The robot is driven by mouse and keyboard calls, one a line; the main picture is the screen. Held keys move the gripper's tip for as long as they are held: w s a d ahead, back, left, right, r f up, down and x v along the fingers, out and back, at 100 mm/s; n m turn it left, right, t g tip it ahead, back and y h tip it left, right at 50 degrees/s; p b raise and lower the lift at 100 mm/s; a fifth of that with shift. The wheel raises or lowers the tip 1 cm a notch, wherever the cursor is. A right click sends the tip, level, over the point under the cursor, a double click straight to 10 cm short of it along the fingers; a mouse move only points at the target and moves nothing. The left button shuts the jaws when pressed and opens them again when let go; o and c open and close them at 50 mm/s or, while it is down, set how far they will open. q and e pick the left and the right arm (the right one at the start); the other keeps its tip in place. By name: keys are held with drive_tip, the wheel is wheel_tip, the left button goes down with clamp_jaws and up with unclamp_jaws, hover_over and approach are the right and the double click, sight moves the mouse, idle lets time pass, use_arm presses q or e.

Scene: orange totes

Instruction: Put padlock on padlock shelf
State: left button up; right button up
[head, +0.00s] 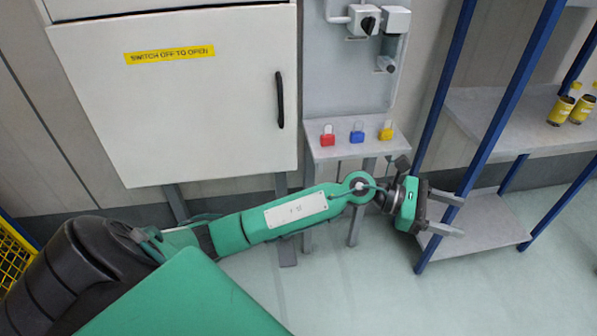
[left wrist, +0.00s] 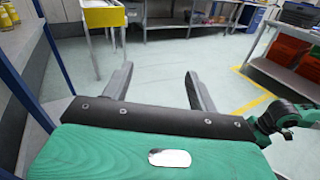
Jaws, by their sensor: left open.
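A red padlock (head: 327,136), a blue padlock (head: 357,133) and a yellow padlock (head: 386,131) stand in a row on a small grey shelf (head: 340,151) below the grey wall panel. My left gripper (head: 460,216) is open and empty. It is right of and lower than the padlock shelf in the head view, in front of the blue-posted rack, with its fingers pointing right. In the left wrist view its two fingers (left wrist: 158,92) are spread apart with only floor between them. No padlock shows in the left wrist view. My right gripper is not clearly in view.
A blue-posted rack (head: 480,135) with yellow bottles (head: 562,108) stands at the right, close to my gripper. A white cabinet (head: 180,110) with a black handle is at the left. In the left wrist view, orange totes (left wrist: 283,53) sit at the right, and the floor ahead is open.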

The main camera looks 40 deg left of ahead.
use_arm(q)
drive_tip(key=s+a+f+n+t+y, duration=0.1)
drive_tip(key=a+f+n+t+y, duration=0.5)
drive_tip(key=n, duration=1.1)
drive_tip(key=a+f+n+t+y, duration=0.5)
drive_tip(key=a+f+n+y, duration=0.25)
drive_tip(key=n, duration=1.05)
drive_tip(key=s+a+f+n+g+y, duration=0.2)
drive_tip(key=s+f+n+g, duration=0.25)
drive_tip(key=s+f, duration=0.3)
drive_tip(key=s+a+f+n+g+y, duration=0.2)
drive_tip(key=s+f+n+g, duration=0.3)
drive_tip(key=f, duration=0.4)
drive_tip(key=s+d+f+n+g+h, duration=0.1)
drive_tip(key=s+f+n+g, duration=0.1)
drive_tip(key=s, duration=0.6)
drive_tip(key=s+d+f+n+g+h, duration=0.1)
drive_tip(key=s+f+n+g, duration=0.1)
drive_tip(key=s+f, duration=0.3)
drive_tip(key=s+g, duration=0.1)
drive_tip(key=s, duration=0.1)
drive_tip(key=shift+s+d, duration=0.15)
drive_tip(key=shift+s, duration=0.2)
